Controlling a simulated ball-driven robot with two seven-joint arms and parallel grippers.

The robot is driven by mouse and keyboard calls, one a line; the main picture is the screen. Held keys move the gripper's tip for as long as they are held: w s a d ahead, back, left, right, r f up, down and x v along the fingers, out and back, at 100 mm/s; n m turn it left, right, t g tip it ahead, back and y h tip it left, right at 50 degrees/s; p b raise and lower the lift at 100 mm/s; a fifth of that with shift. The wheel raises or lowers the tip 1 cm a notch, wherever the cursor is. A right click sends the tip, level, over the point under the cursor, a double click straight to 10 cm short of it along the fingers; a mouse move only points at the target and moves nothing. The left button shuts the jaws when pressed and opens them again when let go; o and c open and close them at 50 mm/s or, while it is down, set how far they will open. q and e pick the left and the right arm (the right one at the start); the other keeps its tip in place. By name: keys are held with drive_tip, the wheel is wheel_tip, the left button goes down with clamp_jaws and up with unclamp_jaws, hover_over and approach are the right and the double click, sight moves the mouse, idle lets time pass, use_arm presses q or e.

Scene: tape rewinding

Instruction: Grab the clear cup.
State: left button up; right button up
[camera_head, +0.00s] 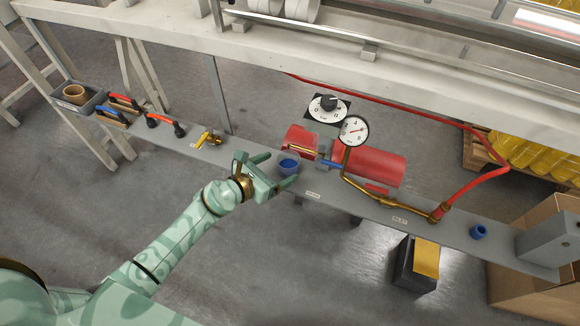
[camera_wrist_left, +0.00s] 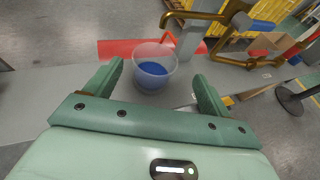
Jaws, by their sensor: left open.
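The clear cup (camera_head: 289,163) stands on the grey shelf in the middle of the head view, with something blue inside it. In the left wrist view the cup (camera_wrist_left: 155,66) shows upright, see-through, with blue in its lower part. My left gripper (camera_head: 278,168) is open, its two fingers pointing toward the cup. In the left wrist view the fingers (camera_wrist_left: 160,84) lie on either side of the cup, with a gap visible on both sides. I cannot tell whether the cup's far side is between the fingertips. My right gripper is not in view.
Just behind the cup are a red cylinder (camera_head: 368,163), brass pipes (camera_head: 385,200) and a pressure gauge (camera_head: 353,130). A yellow-handled valve (camera_head: 208,138) lies on the shelf (camera_head: 252,157) to the left. A blue ring (camera_head: 478,232) sits toward the right end.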

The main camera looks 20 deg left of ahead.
sight(295, 156)
use_arm(q)
drive_tip(key=shift+w+d+f, duration=0.2)
drive_tip(key=shift+w, duration=0.15)
drive_tip(key=shift+w+f, duration=0.2)
drive_tip(key=shift+w, duration=0.05)
drive_tip(key=b+x, duration=0.3)
drive_tip(key=x, duration=0.1)
drive_tip(key=shift+a+f, duration=0.25)
drive_tip(key=shift+w+d, duration=0.1)
drive_tip(key=shift+w, duration=0.25)
drive_tip(key=shift+r, duration=0.15)
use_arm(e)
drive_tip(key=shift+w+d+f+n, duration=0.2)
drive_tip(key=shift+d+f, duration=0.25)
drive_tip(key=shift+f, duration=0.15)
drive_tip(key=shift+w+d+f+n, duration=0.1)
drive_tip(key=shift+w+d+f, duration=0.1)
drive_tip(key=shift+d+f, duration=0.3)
use_arm(q)
drive_tip(key=c, duration=1.1)
drive_tip(key=shift+c, duration=0.3)
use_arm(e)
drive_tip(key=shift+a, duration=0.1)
use_arm(q)
drive_tip(key=shift+r, duration=0.15)
